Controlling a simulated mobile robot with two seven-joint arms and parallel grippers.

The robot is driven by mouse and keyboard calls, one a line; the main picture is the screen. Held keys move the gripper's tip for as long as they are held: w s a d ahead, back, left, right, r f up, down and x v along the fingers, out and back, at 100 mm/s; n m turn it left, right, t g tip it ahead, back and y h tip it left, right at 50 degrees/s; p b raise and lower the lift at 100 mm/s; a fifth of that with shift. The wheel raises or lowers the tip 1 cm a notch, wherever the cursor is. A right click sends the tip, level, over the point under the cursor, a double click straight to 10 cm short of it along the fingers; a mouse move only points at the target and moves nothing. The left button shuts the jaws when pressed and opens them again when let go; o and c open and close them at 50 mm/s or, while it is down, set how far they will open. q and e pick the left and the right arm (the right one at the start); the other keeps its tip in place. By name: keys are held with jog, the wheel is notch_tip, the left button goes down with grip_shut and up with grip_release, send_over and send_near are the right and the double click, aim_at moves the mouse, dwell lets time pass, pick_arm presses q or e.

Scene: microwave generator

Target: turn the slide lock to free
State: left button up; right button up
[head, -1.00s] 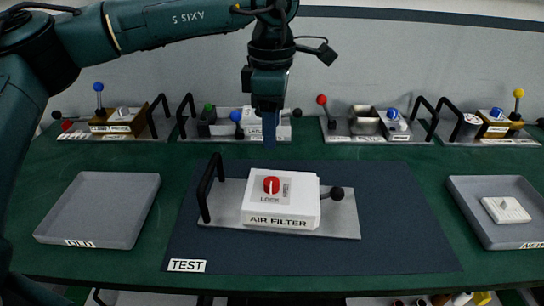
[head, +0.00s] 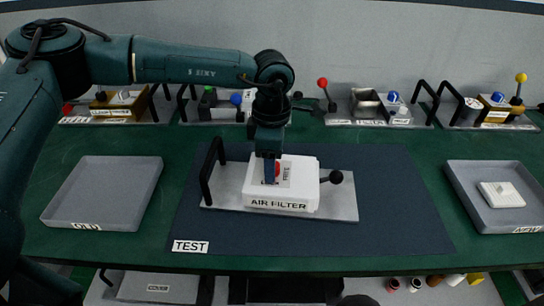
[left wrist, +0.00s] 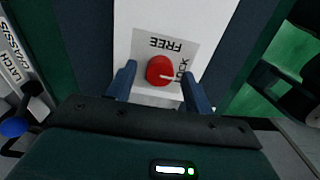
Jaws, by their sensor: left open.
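The white air filter box (head: 301,190) sits on a grey metal plate (head: 338,200) on the dark mat. The red round knob (left wrist: 160,70) is on a label with FREE and LOCK printed on it. Its white pointer line points toward the LOCK word in the left wrist view. My left gripper (head: 270,178) is open over the box, pointing down, and partly hides the knob in the head view. In the left wrist view its fingers (left wrist: 158,88) stand on either side of the knob's near part, with gaps. I cannot tell whether they reach the knob's height. My right gripper is out of view.
A black handle (head: 210,172) rises left of the box, and a black ball lever (head: 335,177) sticks out to its right. An empty grey tray (head: 85,212) is on the left. A tray (head: 470,190) with a white filter part (head: 501,194) is on the right. Several fixtures line the back.

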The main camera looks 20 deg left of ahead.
pick_arm(q)
jog(key=c, duration=1)
